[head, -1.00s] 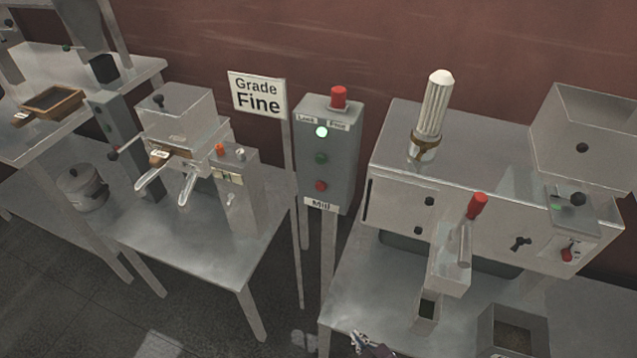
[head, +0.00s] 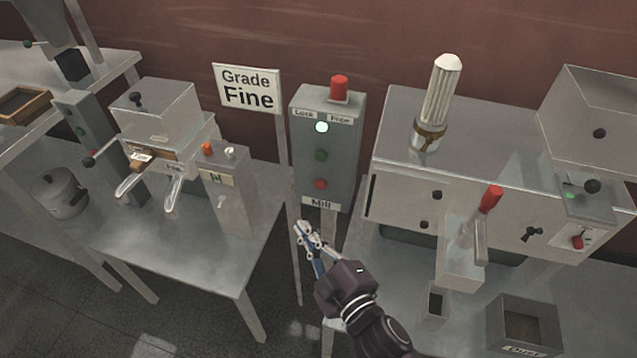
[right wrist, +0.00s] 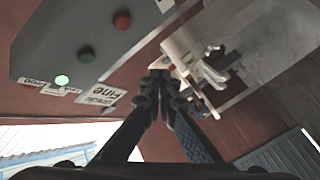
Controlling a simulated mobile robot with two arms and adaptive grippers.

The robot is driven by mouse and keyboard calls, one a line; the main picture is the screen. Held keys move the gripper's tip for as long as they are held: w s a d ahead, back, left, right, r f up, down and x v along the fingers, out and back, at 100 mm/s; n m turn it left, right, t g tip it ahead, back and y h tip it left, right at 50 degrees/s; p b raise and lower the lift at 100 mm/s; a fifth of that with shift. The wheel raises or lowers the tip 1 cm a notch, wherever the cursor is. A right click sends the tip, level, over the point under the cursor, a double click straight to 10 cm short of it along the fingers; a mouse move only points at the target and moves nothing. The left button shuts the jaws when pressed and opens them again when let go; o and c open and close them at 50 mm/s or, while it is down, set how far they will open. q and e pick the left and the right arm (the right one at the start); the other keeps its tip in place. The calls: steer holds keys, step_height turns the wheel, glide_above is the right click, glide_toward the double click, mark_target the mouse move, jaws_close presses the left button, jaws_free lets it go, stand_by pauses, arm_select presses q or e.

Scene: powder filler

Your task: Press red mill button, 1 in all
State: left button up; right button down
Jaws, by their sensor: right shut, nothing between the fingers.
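The grey Mill control box (head: 336,160) stands on a post in the middle of the head view. Its front carries a lit pale green lamp (head: 321,127), a green button (head: 321,155) and a red button (head: 320,184). A larger red knob (head: 339,88) sits on its top. My right gripper (head: 304,228) is shut and empty, below and slightly left of the box, apart from it in the picture. In the right wrist view the red button (right wrist: 122,21) and green button (right wrist: 86,54) show at upper left, beyond the shut fingertips (right wrist: 159,80). My left gripper is out of view.
A "Grade Fine" sign (head: 248,89) stands just left of the box. A table with a metal machine (head: 165,115) is at left. A large machine with a red-tipped lever (head: 490,199) and a bin (head: 524,325) are at right.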

mark_target(321, 185)
steer(key=shift+w, duration=0.1)
stand_by(0.3)
steer(key=w+d, duration=0.2)
steer(key=w, duration=0.6)
steer(key=shift+d+p, duration=0.35)
steer(key=shift+d, duration=0.05)
steer(key=shift+w, duration=0.2)
stand_by(0.9)
steer(key=shift+w+d, duration=0.1)
steer(key=shift+w, duration=0.15)
steer(key=shift+w+d, duration=0.2)
steer(key=shift+w, duration=0.25)
stand_by(0.8)
steer(key=shift+s, duration=0.1)
steer(key=shift+s+a+p, duration=0.3)
steer(key=shift+s, duration=0.45)
